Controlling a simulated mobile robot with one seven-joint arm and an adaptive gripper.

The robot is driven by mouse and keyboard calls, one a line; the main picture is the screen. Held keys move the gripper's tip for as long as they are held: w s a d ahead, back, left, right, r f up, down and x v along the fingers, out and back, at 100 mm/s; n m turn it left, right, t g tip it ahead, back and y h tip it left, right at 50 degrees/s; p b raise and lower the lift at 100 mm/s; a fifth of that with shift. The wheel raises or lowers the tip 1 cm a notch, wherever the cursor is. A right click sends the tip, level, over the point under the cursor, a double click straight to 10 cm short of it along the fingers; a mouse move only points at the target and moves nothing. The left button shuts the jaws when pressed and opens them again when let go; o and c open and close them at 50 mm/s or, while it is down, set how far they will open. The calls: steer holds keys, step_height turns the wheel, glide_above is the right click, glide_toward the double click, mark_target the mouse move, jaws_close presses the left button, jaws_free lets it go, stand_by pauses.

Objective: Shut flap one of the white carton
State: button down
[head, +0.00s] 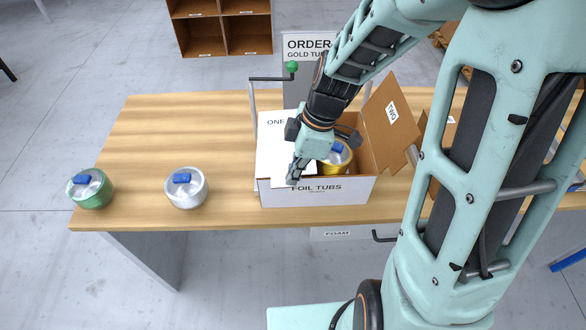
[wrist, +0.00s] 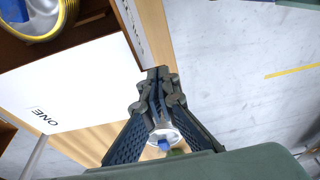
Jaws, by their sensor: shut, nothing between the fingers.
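The white carton (head: 318,192), marked FOIL TUBS, stands on the wooden table. Flap one (head: 270,148), white and marked ONE, extends over the left part of the opening; I cannot tell whether it lies fully flat. It also shows in the wrist view (wrist: 60,95). Flap two (head: 388,112) stands open at the right, its brown inside showing. A gold tub (head: 343,166) with a blue tab sits inside, partly hidden by my arm. My gripper (head: 292,180) is shut and empty by flap one near the carton's front edge. Its fingertips (wrist: 157,76) show close to the front wall in the wrist view.
A silver tub (head: 186,188) and a green tub (head: 90,188) stand on the table left of the carton. Behind stand an ORDER sign (head: 308,45) and a crank with a green knob (head: 291,67). The table's back left is clear.

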steer(key=shift+d+f+b, duration=0.1)
steer(key=shift+f+b, duration=0.45)
steer(key=shift+b, duration=0.1)
steer(key=shift+r, duration=0.15)
